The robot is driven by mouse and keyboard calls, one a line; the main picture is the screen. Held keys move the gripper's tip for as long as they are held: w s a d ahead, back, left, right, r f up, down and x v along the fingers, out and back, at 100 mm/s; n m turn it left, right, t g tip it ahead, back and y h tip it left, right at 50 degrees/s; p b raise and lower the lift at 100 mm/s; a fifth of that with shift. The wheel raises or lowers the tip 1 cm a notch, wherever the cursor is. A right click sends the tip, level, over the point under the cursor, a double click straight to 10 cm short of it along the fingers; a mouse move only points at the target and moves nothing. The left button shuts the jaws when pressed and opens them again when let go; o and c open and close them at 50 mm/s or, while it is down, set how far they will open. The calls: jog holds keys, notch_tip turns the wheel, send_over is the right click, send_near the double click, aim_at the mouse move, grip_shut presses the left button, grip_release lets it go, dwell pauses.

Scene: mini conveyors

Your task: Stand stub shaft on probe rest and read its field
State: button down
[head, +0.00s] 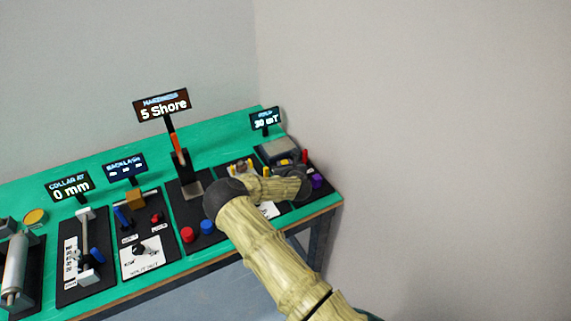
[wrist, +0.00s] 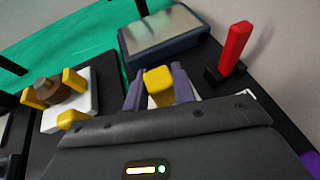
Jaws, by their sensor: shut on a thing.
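My gripper (wrist: 158,90) has its two purple fingers closed on a small yellow block-like piece (wrist: 158,78) in the wrist view. I cannot tell whether this piece is the stub shaft.
A red upright lever (wrist: 235,48) stands right of the grey-topped box, with a purple knob (head: 318,181) nearer. Left along the green bench (head: 100,162) are several stations, a display reading 5 Shore (head: 163,107), and red and blue buttons (head: 198,231). A wall closes the right side.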

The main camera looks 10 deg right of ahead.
jog(key=shift+s+d, duration=0.1)
jog(key=shift+d, duration=0.35)
jog(key=shift+a, duration=0.1)
jog(key=c, duration=1.1)
grip_release()
jog(key=shift+a, duration=0.5)
jog(key=shift+c, duration=0.2)
jog(key=shift+s, duration=0.1)
jog(key=shift+d+r, duration=0.1)
jog(key=shift+d, duration=0.1)
jog(key=shift+s+d+r, duration=0.1)
jog(key=shift+s, duration=0.35)
jog(key=b+v, duration=0.1)
jog(key=v, duration=1)
jog(key=shift+b, duration=0.4)
